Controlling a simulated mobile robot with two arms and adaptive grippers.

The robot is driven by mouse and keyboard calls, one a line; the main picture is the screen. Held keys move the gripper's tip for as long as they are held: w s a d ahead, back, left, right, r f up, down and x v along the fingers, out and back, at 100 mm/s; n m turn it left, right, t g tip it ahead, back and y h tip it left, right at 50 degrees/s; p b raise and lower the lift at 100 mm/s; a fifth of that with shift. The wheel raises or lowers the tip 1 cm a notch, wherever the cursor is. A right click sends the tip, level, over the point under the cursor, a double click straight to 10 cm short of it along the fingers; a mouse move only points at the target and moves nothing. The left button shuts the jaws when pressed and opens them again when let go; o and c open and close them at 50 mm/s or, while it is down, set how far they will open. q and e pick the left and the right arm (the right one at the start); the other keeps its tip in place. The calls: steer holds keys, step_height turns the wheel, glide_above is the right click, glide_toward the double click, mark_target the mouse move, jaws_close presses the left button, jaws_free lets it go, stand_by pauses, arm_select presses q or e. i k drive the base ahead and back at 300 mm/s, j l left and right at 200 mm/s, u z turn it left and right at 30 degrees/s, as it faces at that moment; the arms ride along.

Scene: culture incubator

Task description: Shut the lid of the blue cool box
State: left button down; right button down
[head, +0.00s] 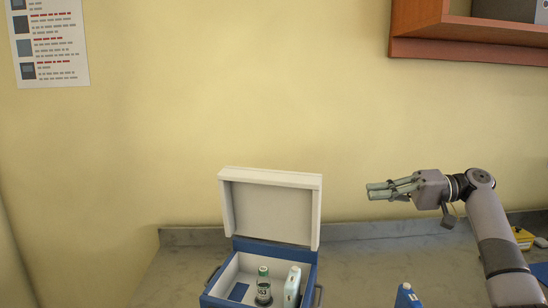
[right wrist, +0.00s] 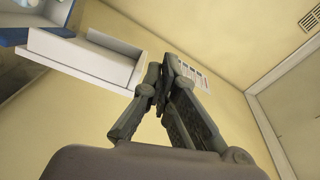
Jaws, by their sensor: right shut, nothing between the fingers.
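The blue cool box (head: 235,244) stands on the grey counter in the head view. Its white lid (head: 271,208) stands up open at the back. In the right wrist view the shut fingers (right wrist: 165,75) show beside the white lid (right wrist: 85,58). My left gripper is not in view.
A blue item (head: 406,296) stands at the front, and a yellow item (head: 523,238) lies behind my right arm. A wooden shelf (head: 470,35) hangs at upper right.

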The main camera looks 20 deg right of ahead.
mark_target(279, 206)
steer(key=i, duration=0.9)
